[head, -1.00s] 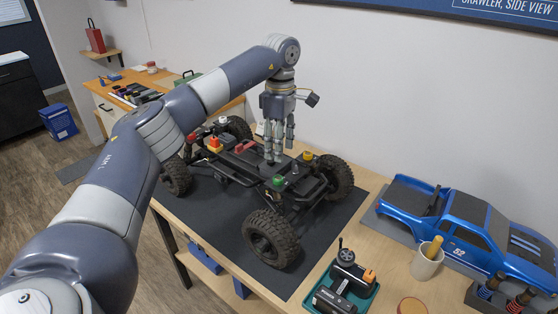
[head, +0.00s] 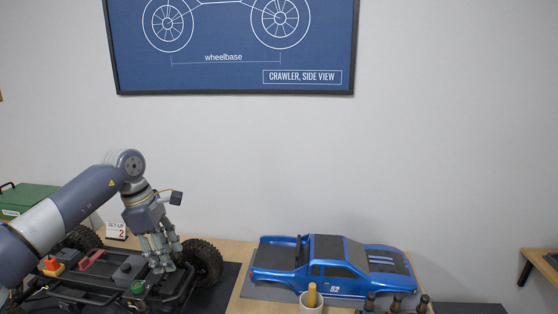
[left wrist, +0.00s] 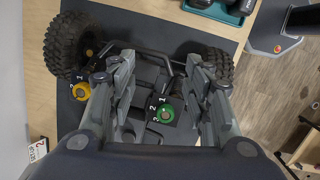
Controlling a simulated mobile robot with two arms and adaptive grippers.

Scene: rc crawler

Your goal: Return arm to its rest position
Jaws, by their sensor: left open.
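My left arm comes in from the left in the head view. Its gripper (head: 160,262) points down over the rear part of the black crawler chassis (head: 78,283). In the left wrist view the gripper (left wrist: 160,85) has its fingers spread apart with nothing held between them. Below the fingers are a green knob (left wrist: 165,113) marked with numbers and a yellow knob (left wrist: 81,91). Chassis tyres (left wrist: 70,45) show beyond the fingers. I cannot tell whether the fingertips touch the chassis. My right gripper is not in view.
A blue truck body (head: 335,270) lies on the bench to the right. A green box (head: 25,200) is at the far left. A blueprint poster (head: 232,45) hangs on the wall. Open air lies above the bench.

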